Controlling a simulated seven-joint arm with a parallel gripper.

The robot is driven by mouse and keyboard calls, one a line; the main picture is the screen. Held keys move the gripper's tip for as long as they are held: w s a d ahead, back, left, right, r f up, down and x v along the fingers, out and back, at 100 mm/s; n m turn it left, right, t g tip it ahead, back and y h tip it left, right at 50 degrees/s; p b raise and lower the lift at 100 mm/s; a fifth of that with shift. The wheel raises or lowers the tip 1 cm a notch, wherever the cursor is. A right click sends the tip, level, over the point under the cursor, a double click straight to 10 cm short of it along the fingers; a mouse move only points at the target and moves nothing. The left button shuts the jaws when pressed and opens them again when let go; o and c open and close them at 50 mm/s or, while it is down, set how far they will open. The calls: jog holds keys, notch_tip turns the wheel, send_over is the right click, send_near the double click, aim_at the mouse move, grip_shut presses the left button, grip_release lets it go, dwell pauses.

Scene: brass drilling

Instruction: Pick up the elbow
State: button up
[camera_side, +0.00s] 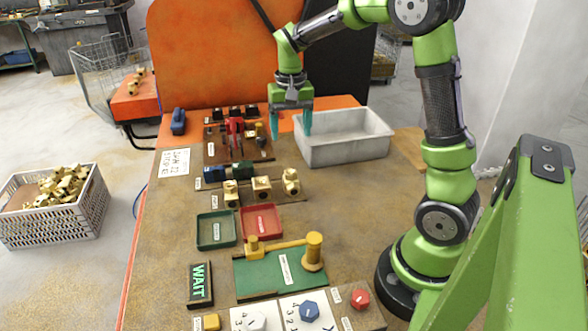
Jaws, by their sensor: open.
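Three small brass fittings stand in a row on the table, a left one (231,194), a middle one (261,187) and a right one (291,181). They are too small for me to tell surely which is the elbow. My gripper (291,131) points down with its two teal fingers spread apart and nothing between them. In the picture it is above and behind the row, near the left end of the grey bin, and apart from the fittings.
The open grey bin (345,156) stands at right. A red clamp device (235,130) stands left of my gripper. Blue and dark green blocks (243,169) lie behind the fittings. A green tray (216,243) and red tray (276,232) sit in front; a yellow fixture (314,250) stands nearer.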

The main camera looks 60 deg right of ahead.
aim_at(291, 173)
jog(key=f, duration=1.6)
jog(key=shift+s+a, duration=0.1)
jog(key=shift+a, duration=0.1)
jog(key=shift+c, duration=0.3)
grip_shut()
